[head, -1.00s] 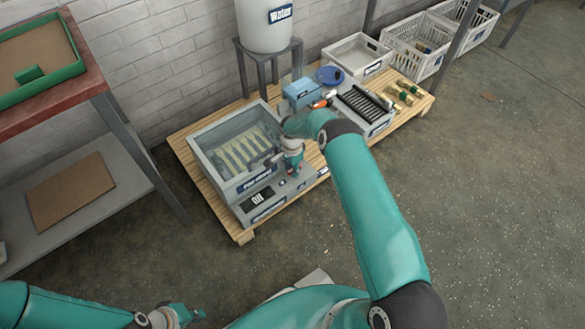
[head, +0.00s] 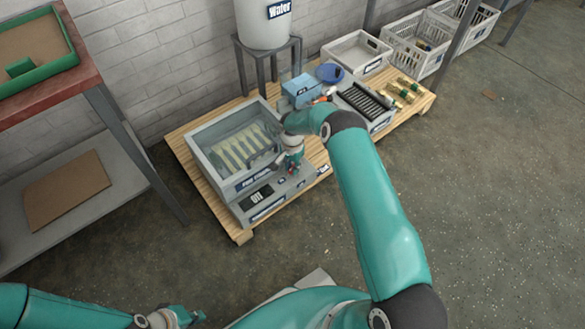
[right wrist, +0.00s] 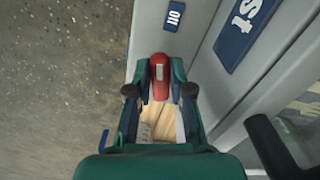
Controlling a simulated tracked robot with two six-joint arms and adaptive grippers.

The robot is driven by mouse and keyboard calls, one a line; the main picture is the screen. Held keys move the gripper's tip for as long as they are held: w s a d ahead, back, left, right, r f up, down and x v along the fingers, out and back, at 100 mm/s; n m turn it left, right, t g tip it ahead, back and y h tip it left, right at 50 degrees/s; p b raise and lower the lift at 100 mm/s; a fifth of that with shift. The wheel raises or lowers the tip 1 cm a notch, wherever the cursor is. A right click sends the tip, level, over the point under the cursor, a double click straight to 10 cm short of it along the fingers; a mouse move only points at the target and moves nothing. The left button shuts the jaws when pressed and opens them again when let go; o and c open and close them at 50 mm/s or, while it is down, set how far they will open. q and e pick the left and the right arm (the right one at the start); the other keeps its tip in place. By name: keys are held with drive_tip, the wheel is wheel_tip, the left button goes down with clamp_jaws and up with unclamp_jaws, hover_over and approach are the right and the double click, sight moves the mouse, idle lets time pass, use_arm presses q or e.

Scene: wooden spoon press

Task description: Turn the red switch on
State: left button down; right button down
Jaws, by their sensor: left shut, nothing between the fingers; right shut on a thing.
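The red switch (right wrist: 158,75) sits on the front panel of a grey machine (head: 230,195), between the fingers of my right gripper (right wrist: 160,85) in the right wrist view. The gripper is shut on it. A small blue "Off" label (right wrist: 174,16) lies just beyond the switch. In the head view my right gripper (head: 291,170) is at the right part of the panel, hiding most of the switch. The black display (head: 257,196) on the panel shows "Off". My left gripper (head: 190,315) is shut and empty at the lower left, far from the machine.
The machine's clear lid (head: 232,134) is down over pale spoon shapes. The machine stands on a wooden pallet (head: 186,158) with a blue box (head: 299,91) and a roller unit (head: 364,103). A dark handle (right wrist: 275,146) is close to my right gripper.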

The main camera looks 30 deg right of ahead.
drive_tip(key=n+b, duration=0.1)
drive_tip(key=n, duration=0.1)
drive_tip(key=n+b, duration=0.1)
drive_tip(key=shift+s+f+n, duration=0.15)
drive_tip(key=shift+n, duration=0.25)
drive_tip(key=n+b, duration=0.1)
drive_tip(key=n, duration=0.2)
drive_tip(key=shift+s+d+n+b, duration=0.1)
drive_tip(key=shift+d+n+b, duration=0.05)
drive_tip(key=shift+n+b, duration=0.15)
drive_tip(key=n+b, duration=0.1)
drive_tip(key=n, duration=0.2)
drive_tip(key=shift+s+d+n, duration=0.1)
drive_tip(key=shift+d+n, duration=0.05)
drive_tip(key=shift+n, duration=0.15)
drive_tip(key=shift+d+n+b, duration=0.2)
drive_tip(key=shift+n+b, duration=0.3)
drive_tip(key=shift+n, duration=1.3)
drive_tip(key=c, duration=1.3)
unclamp_jaws()
drive_tip(key=shift+r, duration=0.2)
wheel_tip(320, 180, up, 12)
drive_tip(key=shift+f, duration=0.15)
